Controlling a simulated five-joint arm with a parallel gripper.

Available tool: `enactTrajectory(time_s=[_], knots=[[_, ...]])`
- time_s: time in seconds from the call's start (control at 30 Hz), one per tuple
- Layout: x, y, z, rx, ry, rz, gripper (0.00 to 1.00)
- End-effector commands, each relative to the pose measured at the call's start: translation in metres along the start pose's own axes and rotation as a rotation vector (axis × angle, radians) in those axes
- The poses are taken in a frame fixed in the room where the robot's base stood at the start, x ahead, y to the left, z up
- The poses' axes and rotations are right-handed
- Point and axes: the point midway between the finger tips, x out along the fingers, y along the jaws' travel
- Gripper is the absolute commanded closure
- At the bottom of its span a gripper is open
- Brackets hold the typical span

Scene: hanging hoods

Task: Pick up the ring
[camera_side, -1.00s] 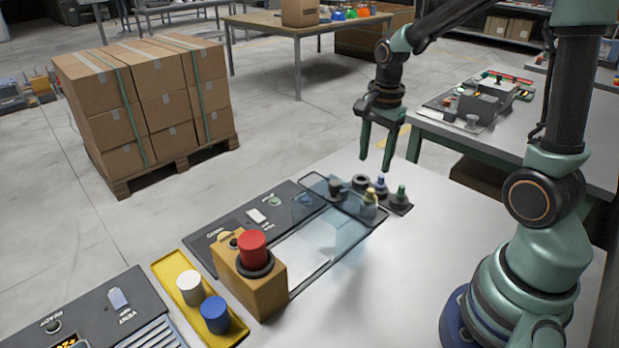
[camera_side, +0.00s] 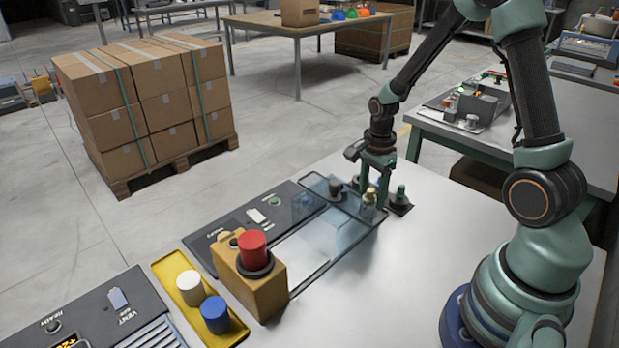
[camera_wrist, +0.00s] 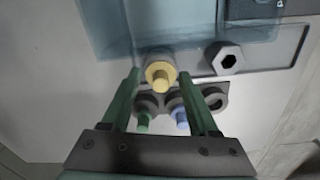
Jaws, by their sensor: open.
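A dark round ring-like piece (camera_wrist: 214,98) sits at the right end of a small dark rack in the wrist view. In the side view my gripper hides it. The rack also holds a blue-topped peg (camera_wrist: 180,112) and a green-topped peg (camera_wrist: 144,110). My gripper (camera_side: 375,196) is open and points down over the rack area. In the wrist view its fingertips (camera_wrist: 160,76) stand on either side of a yellow peg (camera_wrist: 160,73) with a round collar; contact cannot be told. Another dark ring (camera_side: 255,265) surrounds the red cylinder's base.
A see-through hood (camera_side: 340,232) stands close to the gripper. A tan block (camera_side: 250,287) holds the red cylinder (camera_side: 252,246). A yellow tray (camera_side: 177,268) holds white and blue cylinders. The white table is clear at front right.

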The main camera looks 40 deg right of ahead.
Motion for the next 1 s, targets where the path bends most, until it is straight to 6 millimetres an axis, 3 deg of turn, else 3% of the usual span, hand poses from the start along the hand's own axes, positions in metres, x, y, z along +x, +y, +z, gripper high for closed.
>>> enactTrajectory(time_s=[0.2, 0.5, 0.53, 0.67, 0.7, 1.0], knots=[[0.026, 0.000, 0.000, 0.000, 0.000, 0.002, 0.40], [0.030, -0.001, 0.000, 0.000, 0.000, -0.001, 0.40], [0.030, -0.001, 0.000, 0.000, 0.000, -0.001, 0.43], [0.030, -0.001, 0.000, 0.000, 0.000, -0.001, 0.93], [0.030, -0.001, 0.000, 0.000, 0.000, -0.001, 1.00], [0.028, -0.001, 0.000, 0.000, 0.000, -0.002, 1.00]])
